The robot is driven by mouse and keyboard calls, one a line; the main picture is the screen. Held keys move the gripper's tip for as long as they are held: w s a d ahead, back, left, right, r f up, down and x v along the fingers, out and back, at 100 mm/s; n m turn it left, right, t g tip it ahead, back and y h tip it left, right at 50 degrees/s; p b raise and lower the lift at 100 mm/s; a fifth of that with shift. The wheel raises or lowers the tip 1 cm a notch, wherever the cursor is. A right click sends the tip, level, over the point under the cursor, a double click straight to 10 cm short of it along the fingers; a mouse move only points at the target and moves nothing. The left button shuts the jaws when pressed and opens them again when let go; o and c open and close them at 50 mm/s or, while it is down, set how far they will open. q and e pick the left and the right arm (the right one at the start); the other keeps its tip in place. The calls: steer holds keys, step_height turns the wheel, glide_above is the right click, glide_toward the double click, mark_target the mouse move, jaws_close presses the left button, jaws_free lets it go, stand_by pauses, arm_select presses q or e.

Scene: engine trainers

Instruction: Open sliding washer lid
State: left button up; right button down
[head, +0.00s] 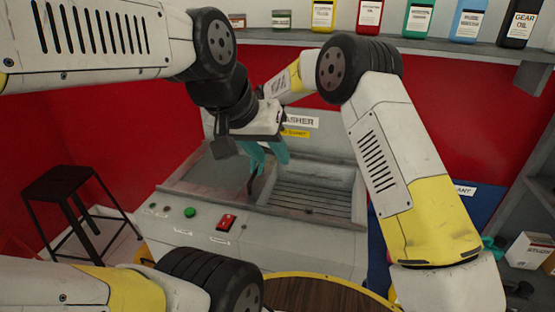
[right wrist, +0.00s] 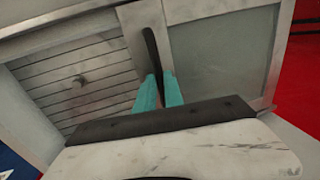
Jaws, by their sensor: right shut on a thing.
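The washer (head: 205,245) is a pale grey cabinet with a slatted basin (head: 310,195). Its sliding lid (head: 205,175), a dull glassy panel in a light frame, lies over the left part; the right part of the basin is uncovered. In the right wrist view the lid (right wrist: 220,50) is at the right and the slatted basin (right wrist: 80,85) at the left. My right gripper (head: 265,165) has teal fingers, shut on the black upright lid handle (head: 251,183). The handle (right wrist: 152,50) also shows between the fingers (right wrist: 160,85). I see no left gripper fingers.
A green button (head: 190,212) and a red switch (head: 226,221) sit on the washer's front. A black stool (head: 65,190) stands at the left. A shelf (head: 400,43) of bottles runs along the back. A round wooden top (head: 320,295) is in front.

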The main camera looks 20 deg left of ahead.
steer(key=shift+a, duration=0.15)
steer(key=c, duration=1.5)
jaws_free()
steer(key=shift+o, duration=0.2)
steer(key=shift+r, duration=0.1)
step_height(320, 180, up, 8)
steer(key=d, duration=0.1)
steer(key=shift+d+f, duration=0.2)
steer(key=shift+d, duration=0.1)
steer(key=s+d+r+t, duration=0.2)
steer(key=s+d+r, duration=0.2)
steer(key=d+r, duration=0.65)
steer(key=s+d+r+t, duration=0.1)
steer(key=s+d+r, duration=0.45)
steer(key=d, duration=0.85)
steer(key=s+d+t, duration=0.3)
steer(key=s+d, duration=1.2)
steer(key=s, duration=0.2)
steer(key=shift+f+n, duration=0.25)
steer(key=shift+n, duration=0.05)
